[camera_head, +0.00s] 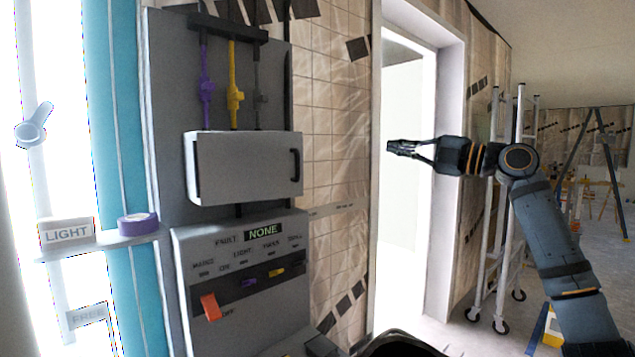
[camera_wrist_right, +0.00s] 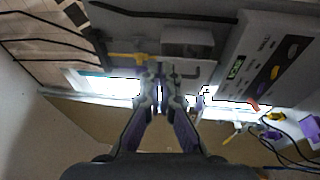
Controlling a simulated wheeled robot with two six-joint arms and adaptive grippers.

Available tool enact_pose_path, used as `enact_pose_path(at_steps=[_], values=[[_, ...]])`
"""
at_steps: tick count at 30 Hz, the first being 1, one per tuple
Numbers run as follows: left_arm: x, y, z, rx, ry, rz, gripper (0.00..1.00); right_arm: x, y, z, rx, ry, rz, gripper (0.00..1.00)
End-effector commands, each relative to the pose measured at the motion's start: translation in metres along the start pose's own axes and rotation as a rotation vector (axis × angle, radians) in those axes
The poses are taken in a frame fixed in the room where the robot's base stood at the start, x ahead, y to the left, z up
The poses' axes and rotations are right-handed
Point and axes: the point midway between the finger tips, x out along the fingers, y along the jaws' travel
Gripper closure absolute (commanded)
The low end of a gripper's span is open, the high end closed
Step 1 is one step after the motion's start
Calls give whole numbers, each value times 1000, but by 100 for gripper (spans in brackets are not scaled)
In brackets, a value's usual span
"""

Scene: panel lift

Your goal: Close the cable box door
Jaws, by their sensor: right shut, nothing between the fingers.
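The cable box (camera_head: 190,165) is a light grey box on the tall grey panel, below the purple, yellow and grey cables. Its door (camera_head: 245,168) shows as a flat front face with a black handle (camera_head: 295,172) near the right edge. The door appears to lie across the box front; I cannot tell whether a small gap is left. My right gripper (camera_head: 391,148) is shut and empty, in front of the bright doorway, to the right of the box and apart from it. Its fingers also show in the right wrist view (camera_wrist_right: 161,92). My left gripper is not in view.
Below the box is a control panel (camera_head: 250,300) with a display reading NONE and an orange switch (camera_head: 210,307). A purple tape roll (camera_head: 138,223) sits on a shelf at left. A white wheeled ladder (camera_head: 490,230) stands behind my right arm.

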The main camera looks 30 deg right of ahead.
Motion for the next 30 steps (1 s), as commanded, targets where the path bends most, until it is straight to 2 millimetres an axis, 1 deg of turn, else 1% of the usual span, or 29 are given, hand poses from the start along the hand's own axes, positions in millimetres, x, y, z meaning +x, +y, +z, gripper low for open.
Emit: enact_pose_path(at_steps=[1, 3, 6, 8, 10, 13, 16, 20, 21, 30], values=[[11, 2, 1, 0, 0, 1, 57, 0, -14, -32, -15, 22, -39, 100], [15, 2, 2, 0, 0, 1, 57, 5, -25, -70, -8, 60, -79, 100], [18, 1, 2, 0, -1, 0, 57, 11, -40, -108, 9, 100, -126, 100], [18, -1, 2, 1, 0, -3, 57, 12, -45, -119, 15, 112, -141, 100], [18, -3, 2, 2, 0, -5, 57, 13, -47, -124, 21, 118, -147, 100], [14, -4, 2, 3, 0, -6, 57, 15, -45, -124, 22, 119, -146, 100], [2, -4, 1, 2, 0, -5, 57, 23, -42, -125, 22, 120, -148, 100], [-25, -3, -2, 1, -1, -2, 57, 44, -40, -128, 23, 122, -149, 100], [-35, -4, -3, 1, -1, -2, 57, 51, -40, -129, 22, 122, -149, 100], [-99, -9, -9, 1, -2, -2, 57, 98, -46, -135, 27, 124, -142, 100]])
